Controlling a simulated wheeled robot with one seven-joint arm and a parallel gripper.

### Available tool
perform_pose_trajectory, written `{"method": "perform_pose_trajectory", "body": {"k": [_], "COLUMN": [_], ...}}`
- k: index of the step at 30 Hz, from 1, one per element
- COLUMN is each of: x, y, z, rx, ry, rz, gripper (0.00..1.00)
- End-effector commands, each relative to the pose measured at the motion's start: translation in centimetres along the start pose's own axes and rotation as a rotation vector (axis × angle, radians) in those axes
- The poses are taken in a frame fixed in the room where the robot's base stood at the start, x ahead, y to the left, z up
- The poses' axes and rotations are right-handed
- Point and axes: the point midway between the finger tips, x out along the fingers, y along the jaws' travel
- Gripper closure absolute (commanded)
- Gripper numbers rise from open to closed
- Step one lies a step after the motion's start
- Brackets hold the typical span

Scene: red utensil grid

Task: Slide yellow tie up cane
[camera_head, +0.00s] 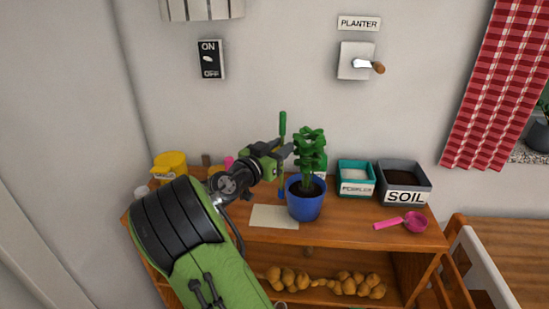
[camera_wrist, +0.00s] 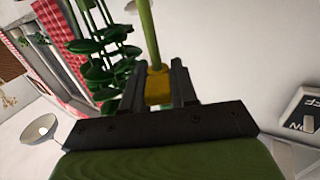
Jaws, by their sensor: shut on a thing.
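The green cane (camera_head: 283,125) stands upright behind and to the left of the leafy plant (camera_head: 309,150) in a blue pot (camera_head: 306,203). In the wrist view the cane (camera_wrist: 148,35) runs up from between my fingers, with the plant's leaves (camera_wrist: 98,50) to its left. The yellow tie (camera_wrist: 158,87) sits around or against the cane between the two dark fingers. My gripper (camera_wrist: 158,82) is shut on the yellow tie. In the head view my gripper (camera_head: 284,152) reaches the cane from the left, and the tie is mostly hidden there.
A wooden bench (camera_head: 340,232) carries a teal box (camera_head: 356,169), a grey SOIL box (camera_head: 404,178), a pink scoop (camera_head: 412,221) and a pale card (camera_head: 274,216). A yellow container (camera_head: 170,163) stands at the left. The wall above has an ON/OFF switch (camera_head: 210,59) and a PLANTER lever (camera_head: 362,64).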

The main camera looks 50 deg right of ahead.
Motion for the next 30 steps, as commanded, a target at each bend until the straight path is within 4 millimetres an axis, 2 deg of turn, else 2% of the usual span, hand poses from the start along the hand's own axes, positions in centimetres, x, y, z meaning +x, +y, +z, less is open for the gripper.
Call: {"method": "perform_pose_trajectory", "body": {"k": [8,9,13,23,26,30], "x": [-0.1,-0.1,-0.1,-0.6,-2.4,-6.4], "y": [-0.1,-0.1,-0.1,-0.1,-0.2,-0.3], "z": [0.0,0.1,0.1,0.1,0.2,0.2], "rx": [-0.001,-0.001,-0.001,-0.001,-0.002,-0.003], "ry": [-0.001,-0.001,-0.001,-0.002,-0.003,-0.002], "rz": [-0.002,-0.002,-0.002,-0.003,-0.007,-0.011], "gripper": [1.0,0.68,0.49,0.49,0.49,0.49]}}
